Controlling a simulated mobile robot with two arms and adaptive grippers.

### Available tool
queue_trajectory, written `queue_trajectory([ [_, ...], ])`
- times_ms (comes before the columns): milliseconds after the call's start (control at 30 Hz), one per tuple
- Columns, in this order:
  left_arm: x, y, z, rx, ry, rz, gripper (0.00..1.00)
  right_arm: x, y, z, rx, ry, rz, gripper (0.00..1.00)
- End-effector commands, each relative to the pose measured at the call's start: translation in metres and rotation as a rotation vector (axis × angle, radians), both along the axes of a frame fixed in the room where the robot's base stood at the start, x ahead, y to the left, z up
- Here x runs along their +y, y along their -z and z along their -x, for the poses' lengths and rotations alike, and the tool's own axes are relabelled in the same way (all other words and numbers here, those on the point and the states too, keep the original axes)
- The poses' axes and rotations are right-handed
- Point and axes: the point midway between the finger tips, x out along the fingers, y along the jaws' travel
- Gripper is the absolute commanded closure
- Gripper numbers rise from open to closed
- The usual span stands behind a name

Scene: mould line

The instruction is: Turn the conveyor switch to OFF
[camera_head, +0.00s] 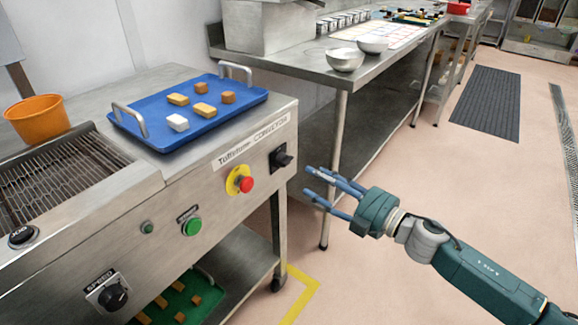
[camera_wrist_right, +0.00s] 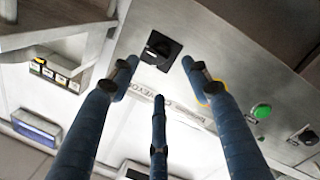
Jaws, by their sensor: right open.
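The conveyor switch (camera_head: 281,158) is a black rotary knob on a dark plate at the right end of the machine's steel front panel. Its markings are too small to read. It also shows in the right wrist view (camera_wrist_right: 160,50), near the top, just beyond the fingertips. My right gripper (camera_head: 320,183) is open and empty, to the right of the switch and a little lower in the head view, with its fingers pointing toward the panel. It appears apart from the switch. In the right wrist view its three blue fingers (camera_wrist_right: 158,78) are spread. My left gripper is not in view.
A red emergency button (camera_head: 246,184) on a yellow ring and a green button (camera_head: 192,226) sit left of the switch. A black speed knob (camera_head: 113,296) is lower left. A blue tray (camera_head: 180,142) with several blocks lies on top. A steel table (camera_head: 345,82) stands behind.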

Motion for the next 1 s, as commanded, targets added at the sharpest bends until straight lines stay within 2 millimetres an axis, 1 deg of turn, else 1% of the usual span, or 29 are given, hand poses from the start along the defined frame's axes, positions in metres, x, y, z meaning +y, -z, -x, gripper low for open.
queue_trajectory([
  [100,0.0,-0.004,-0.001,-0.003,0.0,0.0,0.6,0.015,-0.003,-0.013,-0.001,-0.001,-0.003,0.52],
  [300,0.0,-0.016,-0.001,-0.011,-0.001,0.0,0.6,0.044,-0.001,-0.04,-0.001,0.001,-0.004,0.52],
  [500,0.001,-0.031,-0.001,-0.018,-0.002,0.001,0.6,0.065,0.0,-0.06,0.001,0.003,-0.002,0.52],
  [700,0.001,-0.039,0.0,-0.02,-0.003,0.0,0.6,0.073,0.0,-0.067,0.001,0.004,-0.001,0.52],
  [933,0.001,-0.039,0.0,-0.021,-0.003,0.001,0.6,0.074,0.0,-0.068,0.002,0.004,-0.002,0.52],
  [967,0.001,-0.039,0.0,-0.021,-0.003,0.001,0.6,0.073,0.0,-0.068,0.002,0.004,-0.002,0.54],
  [1000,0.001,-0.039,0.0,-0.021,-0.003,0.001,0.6,0.073,0.0,-0.068,0.002,0.004,-0.002,0.62],
])
